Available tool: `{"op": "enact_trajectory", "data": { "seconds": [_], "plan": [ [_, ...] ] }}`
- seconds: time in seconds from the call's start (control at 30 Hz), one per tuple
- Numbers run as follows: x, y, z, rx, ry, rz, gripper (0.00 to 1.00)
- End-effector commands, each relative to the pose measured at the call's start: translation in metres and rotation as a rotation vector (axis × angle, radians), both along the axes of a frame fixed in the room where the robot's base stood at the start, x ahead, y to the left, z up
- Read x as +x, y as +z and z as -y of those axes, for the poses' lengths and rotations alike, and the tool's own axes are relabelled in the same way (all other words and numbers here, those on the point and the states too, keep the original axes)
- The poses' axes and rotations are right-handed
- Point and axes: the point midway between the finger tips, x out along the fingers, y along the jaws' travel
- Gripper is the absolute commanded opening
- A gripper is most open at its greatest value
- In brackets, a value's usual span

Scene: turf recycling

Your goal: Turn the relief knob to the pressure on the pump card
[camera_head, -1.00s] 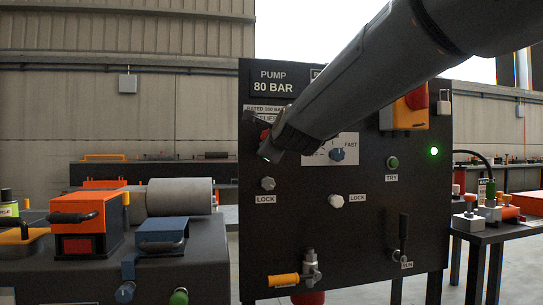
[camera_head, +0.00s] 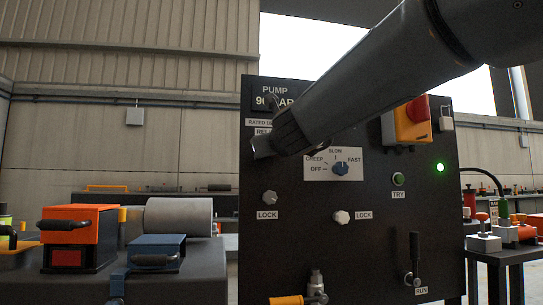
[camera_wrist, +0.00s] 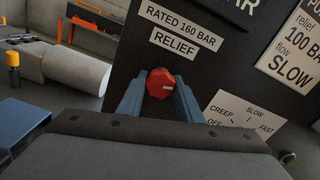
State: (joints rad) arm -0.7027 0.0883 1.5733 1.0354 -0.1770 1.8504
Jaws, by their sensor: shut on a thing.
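The red relief knob (camera_wrist: 159,80) sits below the labels "RATED 160 BAR" and "RELIEF" (camera_wrist: 174,42) in the wrist view. My gripper (camera_wrist: 160,92) is shut on it, one blue-grey finger on each side. A short white mark shows on the knob's face. The pump card (camera_wrist: 290,52) reads "relief 100 BAR" and "flow SLOW". In the head view my gripper (camera_head: 264,146) is at the panel's upper left and hides the knob. The pump display (camera_head: 270,101) there starts with 9 and seems to read 90 BAR, partly covered by my gripper.
The black panel (camera_head: 300,230) also carries a blue flow knob (camera_head: 340,169), two lock knobs, a green TRY button (camera_head: 398,179), a red-and-yellow switch (camera_head: 408,122) and a RUN lever (camera_head: 414,258). A green lamp (camera_head: 440,168) is lit. Orange and blue handled blocks stand at left.

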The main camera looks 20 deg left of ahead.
Motion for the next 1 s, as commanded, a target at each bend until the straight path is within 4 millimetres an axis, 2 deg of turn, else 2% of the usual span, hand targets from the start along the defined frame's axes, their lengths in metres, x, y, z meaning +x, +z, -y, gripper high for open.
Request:
{"op": "enact_trajectory", "data": {
  "seconds": [0.63,0.67,0.73,0.77,1.0],
  "plan": [
    [0.0005,-0.0013,0.0003,0.042,-0.001,-0.028,0.10],
    [0.0005,-0.0013,0.0003,0.042,-0.001,-0.028,0.35],
    [0.0005,-0.0012,0.0002,0.042,-0.001,-0.028,0.47],
    [0.0005,-0.0011,0.0002,0.042,-0.001,-0.028,0.51],
    [-0.0001,-0.0005,-0.0004,0.042,0.000,-0.027,0.51]
  ]
}}
